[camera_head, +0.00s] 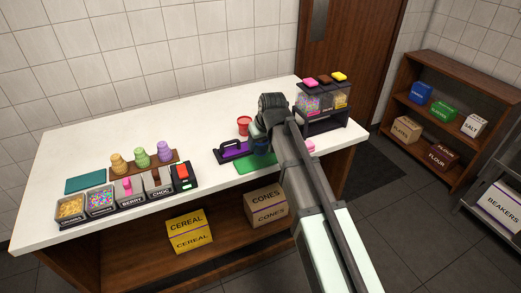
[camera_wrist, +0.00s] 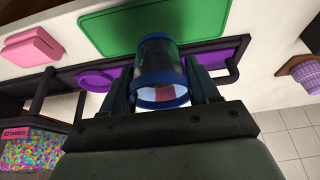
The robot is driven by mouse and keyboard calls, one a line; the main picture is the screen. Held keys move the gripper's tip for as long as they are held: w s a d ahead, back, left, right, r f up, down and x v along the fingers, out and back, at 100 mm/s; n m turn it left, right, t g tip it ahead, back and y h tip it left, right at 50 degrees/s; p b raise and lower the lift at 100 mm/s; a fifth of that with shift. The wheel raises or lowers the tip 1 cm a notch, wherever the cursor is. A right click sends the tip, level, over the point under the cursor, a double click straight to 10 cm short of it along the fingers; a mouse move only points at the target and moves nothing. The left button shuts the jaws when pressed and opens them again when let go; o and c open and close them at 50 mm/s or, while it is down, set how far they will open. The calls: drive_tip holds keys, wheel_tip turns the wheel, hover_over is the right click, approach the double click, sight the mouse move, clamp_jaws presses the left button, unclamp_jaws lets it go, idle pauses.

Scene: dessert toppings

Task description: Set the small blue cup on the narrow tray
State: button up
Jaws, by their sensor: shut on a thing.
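My gripper (camera_wrist: 163,90) is shut on the small blue cup (camera_wrist: 158,50), which has blue rims and a dark see-through wall. In the head view my gripper (camera_head: 261,138) is over the right part of the narrow tray and largely hides the cup. The narrow tray (camera_head: 221,157) is dark with a purple floor and a handle at its end. In the wrist view the tray (camera_wrist: 237,50) passes behind the cup and fingers. I cannot tell whether the cup touches the tray.
A green mat (camera_head: 250,164) lies in front of the tray, and a red cup (camera_head: 244,124) stands behind it. A topping rack (camera_head: 324,121) is to the right. Topping bins (camera_head: 101,199) and several coloured cups stand at the left. The counter between is clear.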

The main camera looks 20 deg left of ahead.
sight(260, 149)
drive_tip(key=shift+f, duration=1.75)
drive_tip(key=shift+f, duration=0.15)
drive_tip(key=o, duration=1.1)
drive_tip(key=v, duration=1.2)
drive_tip(key=shift+r, duration=0.2)
drive_tip(key=shift+f, duration=0.1)
